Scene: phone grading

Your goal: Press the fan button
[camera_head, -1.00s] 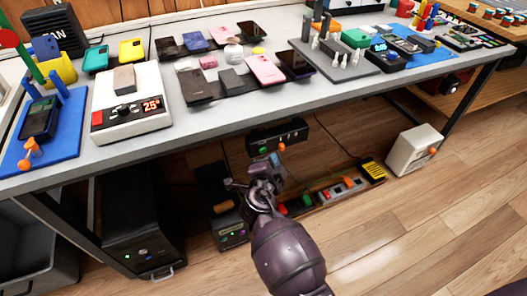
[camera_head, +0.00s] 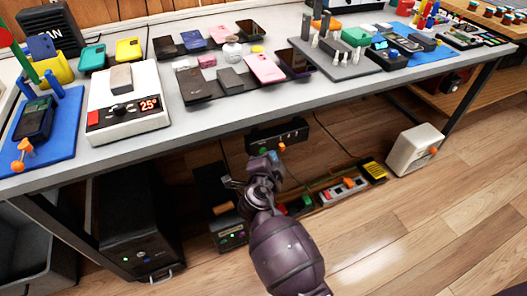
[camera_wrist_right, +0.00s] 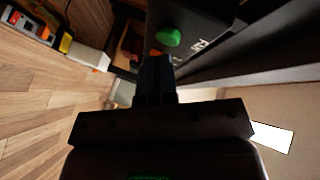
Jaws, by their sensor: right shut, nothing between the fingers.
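A black unit marked with FAN lettering (camera_head: 48,30) stands at the back left of the table in the head view. A black control box (camera_head: 290,133) hangs under the table's front edge. My right gripper (camera_head: 272,157) is under the table edge, just in front of this box, and partly hides it. In the right wrist view my right gripper (camera_wrist_right: 155,62) is shut and empty. A round green button (camera_wrist_right: 168,37) on a dark box with a partly visible white label is just beyond the fingertips. I cannot tell whether the tips touch anything.
The grey table (camera_head: 225,125) carries phones, a heating plate (camera_head: 128,110) reading 25° and tools. Below are a black tower (camera_head: 140,235), a box with lit buttons (camera_head: 228,228), a power strip (camera_head: 340,190) and a white box (camera_head: 413,149).

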